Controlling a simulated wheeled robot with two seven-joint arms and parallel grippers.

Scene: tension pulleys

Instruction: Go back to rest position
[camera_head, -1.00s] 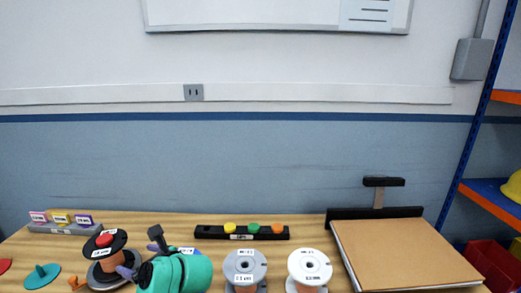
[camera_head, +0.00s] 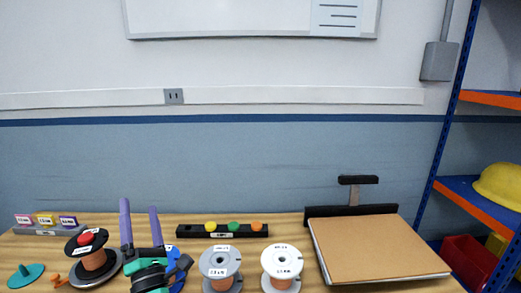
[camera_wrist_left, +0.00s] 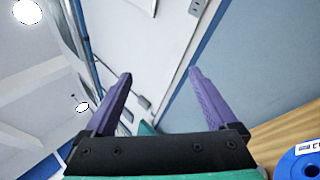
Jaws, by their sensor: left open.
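My left gripper (camera_head: 139,208) stands at the front left of the workbench in the head view. Its two purple fingers point up, parallel and apart, with nothing between them. In the left wrist view the same fingers (camera_wrist_left: 160,82) are spread and empty against the wall and ceiling. A black, orange and grey spool with a red top (camera_head: 86,239) is just left of the gripper. A blue spool (camera_wrist_left: 303,165) shows at the lower right of the wrist view. A grey spool (camera_head: 220,262) and a white spool (camera_head: 282,259) stand to the right. My right gripper is out of view.
A black holder (camera_head: 190,231) with yellow, green and orange knobs lies behind the spools. A brown board (camera_head: 375,247) takes up the right of the bench. Labelled blocks (camera_head: 45,222) and a teal disc (camera_head: 25,276) are at left. A blue shelf rack (camera_head: 455,110) stands right.

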